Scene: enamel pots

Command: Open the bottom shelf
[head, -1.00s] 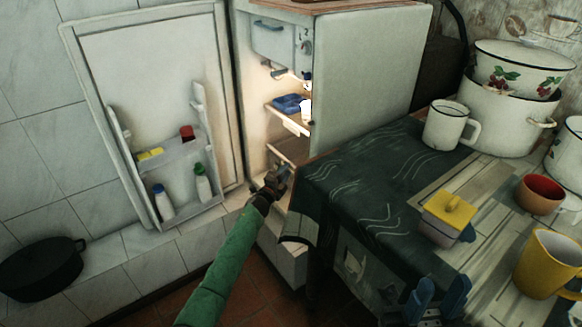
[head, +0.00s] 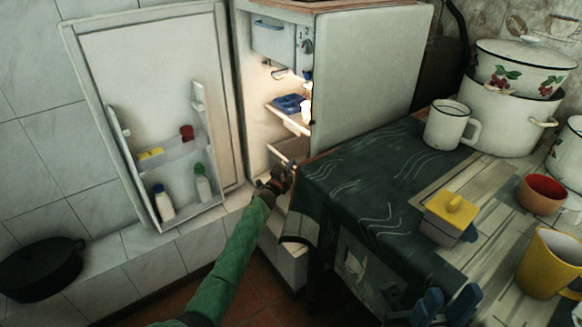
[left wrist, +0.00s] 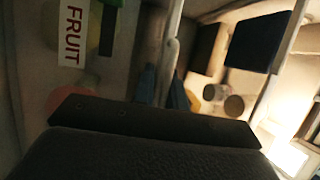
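The bottom shelf (head: 287,150) is a pale bin low inside the open fridge, partly hidden by the table and my left gripper. My left gripper (head: 288,171) is at its front, at the end of the green arm. In the left wrist view, a white label reading FRUIT (left wrist: 74,32) is at the upper left. The blue fingertips of my left gripper (left wrist: 165,90) show beside a pale upright edge. They look close to it, but I cannot tell whether they grip it. My right gripper (head: 446,306) is at the bottom edge of the head view, its blue fingers apart and empty.
The fridge door (head: 150,90) stands wide open to the left, with bottles in its rack. The cloth-covered table (head: 365,190) stands close to the right of my left gripper. It bears a white mug (head: 447,124), a yellow-lidded box (head: 450,215) and pots.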

